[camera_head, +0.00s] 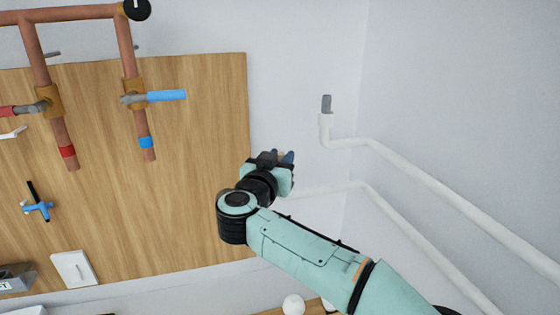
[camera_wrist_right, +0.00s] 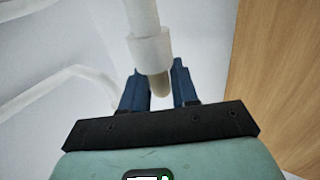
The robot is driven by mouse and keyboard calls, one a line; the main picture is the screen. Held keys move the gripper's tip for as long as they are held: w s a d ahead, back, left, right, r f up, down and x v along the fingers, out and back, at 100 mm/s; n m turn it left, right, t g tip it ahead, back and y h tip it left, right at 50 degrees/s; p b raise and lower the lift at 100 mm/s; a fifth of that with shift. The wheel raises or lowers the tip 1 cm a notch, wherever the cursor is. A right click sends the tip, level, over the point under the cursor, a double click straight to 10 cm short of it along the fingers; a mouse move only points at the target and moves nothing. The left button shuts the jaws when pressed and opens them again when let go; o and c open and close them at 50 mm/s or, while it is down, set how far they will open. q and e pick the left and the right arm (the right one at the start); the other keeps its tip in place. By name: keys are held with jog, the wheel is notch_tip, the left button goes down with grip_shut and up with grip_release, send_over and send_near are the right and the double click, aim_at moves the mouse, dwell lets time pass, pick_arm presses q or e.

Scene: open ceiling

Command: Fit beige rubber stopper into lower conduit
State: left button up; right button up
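The beige rubber stopper (camera_wrist_right: 160,85) shows in the right wrist view between the blue fingers of my right gripper (camera_wrist_right: 159,85), which look closed on its sides. The white lower conduit (camera_wrist_right: 151,48) ends in a collar right at the stopper. The two meet in the picture; I cannot tell how deep the stopper sits. In the head view my right gripper (camera_head: 283,158) is near the wall beside the board's edge and hides the conduit's end. The lower conduit (camera_head: 335,188) runs right from behind it. My left gripper is not in view.
The upper conduit (camera_head: 400,163) runs along the wall, with a grey piece (camera_head: 326,104) at its upturned end. A wooden board (camera_head: 190,200) with copper pipes (camera_head: 128,60) and a blue-handled valve (camera_head: 165,96) is at left. The wall between board and conduits is bare.

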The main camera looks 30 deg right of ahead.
jog(key=shift+o, duration=1.2)
jog(key=shift+r, duration=0.1)
jog(key=shift+s, duration=0.1)
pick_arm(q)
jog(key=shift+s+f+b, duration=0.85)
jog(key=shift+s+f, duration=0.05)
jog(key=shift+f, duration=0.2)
pick_arm(e)
jog(key=v, duration=1.2)
